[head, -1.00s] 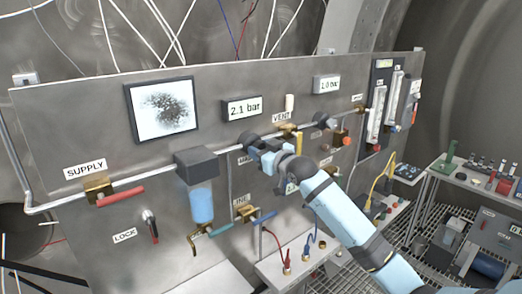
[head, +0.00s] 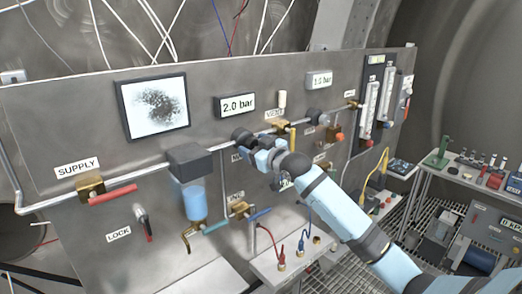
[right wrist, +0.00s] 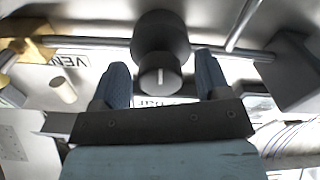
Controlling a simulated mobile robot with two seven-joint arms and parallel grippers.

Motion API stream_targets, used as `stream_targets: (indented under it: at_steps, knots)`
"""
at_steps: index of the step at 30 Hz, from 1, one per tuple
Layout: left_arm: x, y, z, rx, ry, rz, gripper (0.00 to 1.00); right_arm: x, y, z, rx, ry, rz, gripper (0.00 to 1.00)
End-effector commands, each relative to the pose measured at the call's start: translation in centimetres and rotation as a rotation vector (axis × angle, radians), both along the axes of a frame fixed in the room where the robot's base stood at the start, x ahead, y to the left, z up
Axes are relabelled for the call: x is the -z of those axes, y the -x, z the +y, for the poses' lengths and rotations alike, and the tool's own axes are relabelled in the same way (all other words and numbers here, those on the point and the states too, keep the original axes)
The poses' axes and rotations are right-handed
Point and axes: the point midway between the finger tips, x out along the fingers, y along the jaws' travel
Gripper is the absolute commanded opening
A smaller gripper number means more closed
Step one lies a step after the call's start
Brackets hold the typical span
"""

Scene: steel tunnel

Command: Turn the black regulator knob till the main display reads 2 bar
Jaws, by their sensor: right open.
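The main display (head: 235,105) on the steel panel reads 2.0 bar in the head view. The black regulator knob (head: 242,134) is on the pipe below it, partly hidden by my right gripper (head: 254,145). In the right wrist view the knob (right wrist: 160,42) has a round front with a white mark. My right gripper (right wrist: 162,76) is open, with one blue finger on each side of the knob's front and visible gaps between. My left gripper is not in view.
A smaller display (head: 319,79) is at the upper right. The vent valve (head: 282,112) stands close to the right of the knob. A filter with a blue bowl (head: 194,200) hangs to the left. A side table (head: 432,168) stands at the right.

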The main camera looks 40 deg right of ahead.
Motion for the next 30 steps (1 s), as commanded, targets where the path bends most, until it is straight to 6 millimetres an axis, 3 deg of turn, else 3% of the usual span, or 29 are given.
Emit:
stream_targets:
  at_steps: [5,18,24,30]
  knots:
    - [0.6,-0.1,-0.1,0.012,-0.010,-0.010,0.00,0.4,2.3,-0.2,-0.001,0.003,0.001,0.69]
    - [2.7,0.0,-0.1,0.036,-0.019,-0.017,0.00,0.3,11.6,-0.9,-0.001,0.003,0.001,0.69]
    - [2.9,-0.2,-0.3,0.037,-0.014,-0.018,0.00,0.1,13.4,-1.1,0.000,0.001,0.000,0.69]
    - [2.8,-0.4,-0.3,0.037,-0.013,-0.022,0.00,0.0,13.6,-1.1,0.000,0.000,0.000,0.69]
